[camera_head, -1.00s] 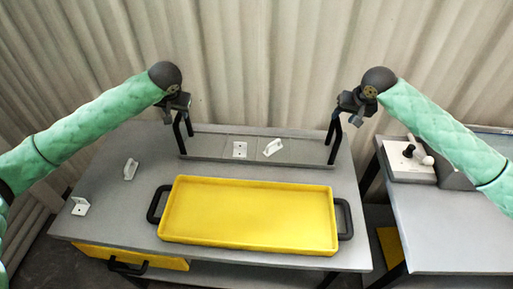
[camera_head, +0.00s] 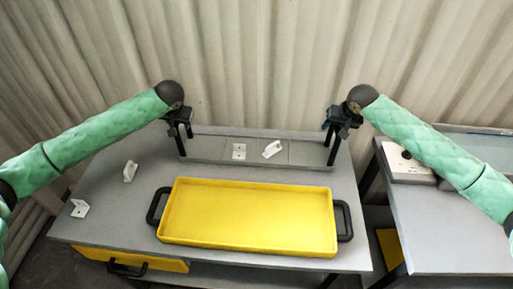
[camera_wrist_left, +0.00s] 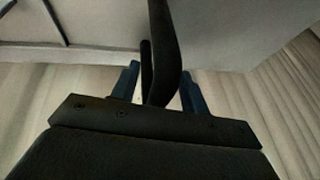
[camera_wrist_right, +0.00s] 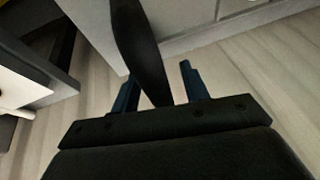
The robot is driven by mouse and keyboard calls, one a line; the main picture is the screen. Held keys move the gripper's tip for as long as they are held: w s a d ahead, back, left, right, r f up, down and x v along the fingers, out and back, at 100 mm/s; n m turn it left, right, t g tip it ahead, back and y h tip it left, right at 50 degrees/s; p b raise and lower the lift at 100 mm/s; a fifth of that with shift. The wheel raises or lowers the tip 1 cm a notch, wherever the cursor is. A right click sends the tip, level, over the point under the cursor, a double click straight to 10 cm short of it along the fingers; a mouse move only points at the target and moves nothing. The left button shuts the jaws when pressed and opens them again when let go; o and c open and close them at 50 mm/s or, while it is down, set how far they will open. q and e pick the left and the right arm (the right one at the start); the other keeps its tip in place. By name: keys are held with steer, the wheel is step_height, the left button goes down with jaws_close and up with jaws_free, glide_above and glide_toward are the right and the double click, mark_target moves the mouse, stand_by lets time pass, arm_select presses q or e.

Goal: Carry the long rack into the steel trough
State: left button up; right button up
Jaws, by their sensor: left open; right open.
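The long rack (camera_head: 210,147) is a grey, shallow, long piece at the back of the grey table, with an upright black handle at each end. My left gripper (camera_head: 178,123) is open at the top of its left handle (camera_head: 181,143). In the left wrist view the black handle (camera_wrist_left: 163,45) stands between the open blue fingers. My right gripper (camera_head: 341,123) is open at the top of the right handle (camera_head: 333,148). In the right wrist view that handle (camera_wrist_right: 140,45) also lies between the fingers. I cannot clearly identify the steel trough; a grey, partly cropped shape (camera_head: 485,143) stands at the right.
A yellow tray (camera_head: 250,243) with black side handles lies in front of the rack. Small white brackets (camera_head: 130,171) lie on the table's left and within the rack's outline. A second grey table (camera_head: 450,235) stands right, across a gap, with a white switch box (camera_head: 403,165).

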arm_select(q)
steer(key=shift+f, duration=0.1)
arm_select(e)
steer(key=shift+f, duration=0.1)
arm_select(q)
steer(key=shift+c, duration=0.5)
arm_select(e)
steer(key=shift+c, duration=0.5)
arm_select(q)
jaws_close()
arm_select(e)
jaws_close()
arm_select(q)
steer(key=shift+w+r, duration=0.1)
steer(key=shift+r, duration=0.15)
arm_select(e)
steer(key=shift+w+r, duration=0.1)
steer(key=shift+r, duration=0.2)
